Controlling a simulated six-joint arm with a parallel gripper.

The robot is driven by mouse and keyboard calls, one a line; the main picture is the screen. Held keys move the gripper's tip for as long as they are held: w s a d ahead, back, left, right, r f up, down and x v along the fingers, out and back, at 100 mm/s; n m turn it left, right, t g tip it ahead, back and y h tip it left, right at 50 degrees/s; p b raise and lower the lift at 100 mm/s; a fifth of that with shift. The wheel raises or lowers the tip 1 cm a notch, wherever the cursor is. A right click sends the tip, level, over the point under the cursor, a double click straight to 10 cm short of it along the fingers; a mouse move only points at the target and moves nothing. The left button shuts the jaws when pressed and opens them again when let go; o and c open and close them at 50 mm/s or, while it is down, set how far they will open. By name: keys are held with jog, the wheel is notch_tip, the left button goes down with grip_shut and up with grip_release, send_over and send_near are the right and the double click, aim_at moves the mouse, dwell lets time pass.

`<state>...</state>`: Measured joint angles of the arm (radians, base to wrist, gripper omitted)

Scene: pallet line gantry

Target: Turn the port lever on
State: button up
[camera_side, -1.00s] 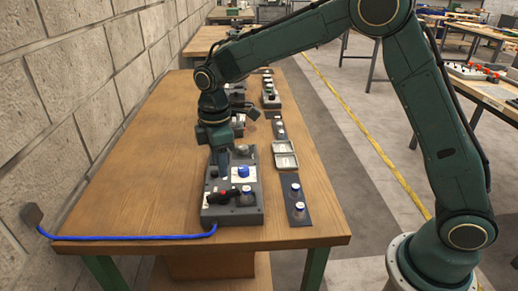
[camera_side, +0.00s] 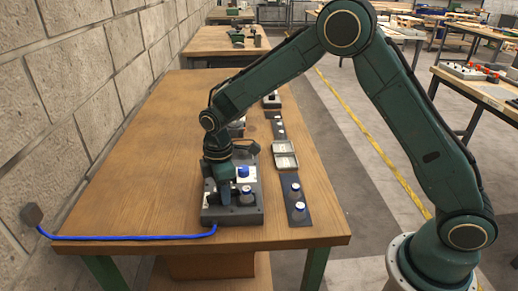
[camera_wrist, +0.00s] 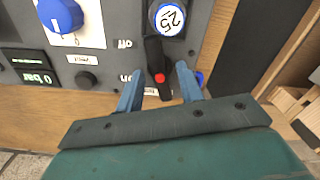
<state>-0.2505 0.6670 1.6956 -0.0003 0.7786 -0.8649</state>
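The port lever (camera_wrist: 154,55) is a black handle with a red spot, on the grey control box (camera_wrist: 110,20). It shows in the wrist view, beside small "off" and "on" labels that appear upside down. My gripper (camera_wrist: 159,67) is open, its two blue fingers on either side of the lever with gaps visible. In the side view my gripper (camera_side: 224,198) is low over the front of the control box (camera_side: 232,216) and hides the lever there.
A blue knob (camera_wrist: 62,15) on a white plate and a round part marked 25 (camera_wrist: 167,18) stand near the lever. A dark strip with blue-capped vials (camera_side: 297,188) and small trays (camera_side: 285,155) lie to the right.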

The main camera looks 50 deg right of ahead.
grip_shut()
jog(key=shift+m, duration=2)
grip_release()
jog(key=shift+r, duration=0.15)
